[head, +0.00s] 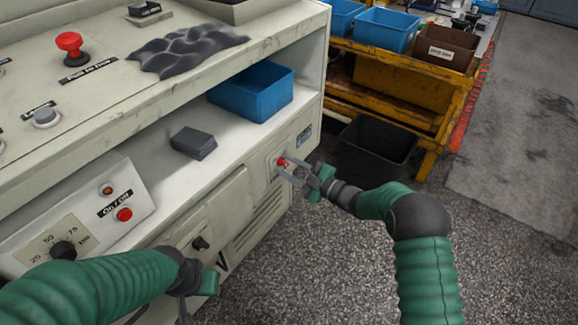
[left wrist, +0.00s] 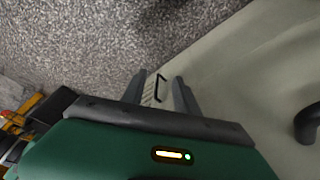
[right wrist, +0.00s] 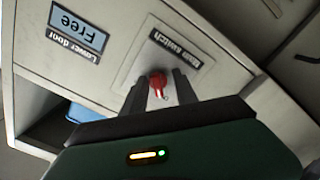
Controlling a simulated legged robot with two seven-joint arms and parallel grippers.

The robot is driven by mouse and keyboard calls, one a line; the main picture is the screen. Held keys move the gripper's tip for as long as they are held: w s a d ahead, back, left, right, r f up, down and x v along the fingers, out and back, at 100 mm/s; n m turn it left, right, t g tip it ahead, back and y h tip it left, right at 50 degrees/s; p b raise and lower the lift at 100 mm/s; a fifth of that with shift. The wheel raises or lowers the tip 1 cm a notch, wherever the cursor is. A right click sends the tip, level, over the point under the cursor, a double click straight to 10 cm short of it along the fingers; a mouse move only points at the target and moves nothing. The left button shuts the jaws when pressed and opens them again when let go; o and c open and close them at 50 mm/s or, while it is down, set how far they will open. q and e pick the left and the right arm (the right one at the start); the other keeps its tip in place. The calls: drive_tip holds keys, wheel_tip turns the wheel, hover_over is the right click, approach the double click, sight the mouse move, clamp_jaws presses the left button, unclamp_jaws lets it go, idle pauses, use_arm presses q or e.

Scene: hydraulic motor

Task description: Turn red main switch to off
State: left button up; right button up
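The red main switch (head: 281,161) is a small knob on a plate on the cabinet's front, near its right end. In the right wrist view the red switch (right wrist: 158,84) sits beside a "Main switch" label. My right gripper (head: 292,170) is at the switch. Its two fingers (right wrist: 159,92) are apart, one on each side of the knob; I cannot tell whether they touch it. My left gripper (left wrist: 160,92) is open and empty, pointing down beside the cabinet front; in the head view its fingers are mostly hidden.
A blue bin (head: 252,92) and a dark box (head: 193,142) are on the shelf. A black bin (head: 375,150) stands on the floor by the yellow rack (head: 440,110). The floor at right is clear.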

drive_tip(key=shift+r, duration=0.15)
drive_tip(key=shift+d, duration=0.1)
drive_tip(key=p+v, duration=0.6)
drive_tip(key=v, duration=1)
drive_tip(key=shift+s+d, duration=0.2)
drive_tip(key=shift+d, duration=0.1)
